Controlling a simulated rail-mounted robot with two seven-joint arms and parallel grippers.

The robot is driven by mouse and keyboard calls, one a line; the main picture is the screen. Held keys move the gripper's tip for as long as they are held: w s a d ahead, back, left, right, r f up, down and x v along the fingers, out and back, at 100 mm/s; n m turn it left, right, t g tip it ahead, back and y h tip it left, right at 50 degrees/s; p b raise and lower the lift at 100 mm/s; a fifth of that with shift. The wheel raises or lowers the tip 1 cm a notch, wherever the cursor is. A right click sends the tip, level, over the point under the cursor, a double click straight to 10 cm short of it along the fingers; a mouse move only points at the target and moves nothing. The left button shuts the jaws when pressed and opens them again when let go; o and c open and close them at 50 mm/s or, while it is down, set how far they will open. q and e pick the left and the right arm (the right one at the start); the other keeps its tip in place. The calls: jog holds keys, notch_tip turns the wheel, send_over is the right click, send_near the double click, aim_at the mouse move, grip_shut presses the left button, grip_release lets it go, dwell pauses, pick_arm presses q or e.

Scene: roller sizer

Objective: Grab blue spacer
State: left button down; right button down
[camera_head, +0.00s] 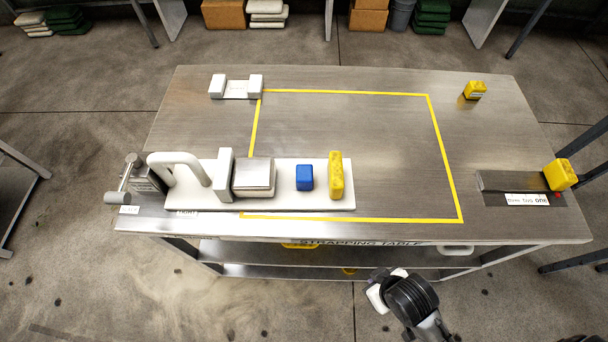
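The blue spacer (304,177) is a small blue block. It sits on the white base plate (270,204) of the roller fixture at the table's front left, between a grey metal block (253,177) and an upright yellow block (336,176). It touches no gripper. One gripper (378,296), which looks like my right, is in front of the table's front edge, below and to the right of the spacer and well apart from it. Its fingers are small and partly hidden, so I cannot tell whether they are open. My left gripper is not in view.
A white bracket (236,88) stands at the back left. Yellow blocks are at the back right (475,90) and on a dark tray (508,181) at the right (560,175). A white handle (180,166) rises left of the spacer. The yellow-taped middle (390,140) is clear.

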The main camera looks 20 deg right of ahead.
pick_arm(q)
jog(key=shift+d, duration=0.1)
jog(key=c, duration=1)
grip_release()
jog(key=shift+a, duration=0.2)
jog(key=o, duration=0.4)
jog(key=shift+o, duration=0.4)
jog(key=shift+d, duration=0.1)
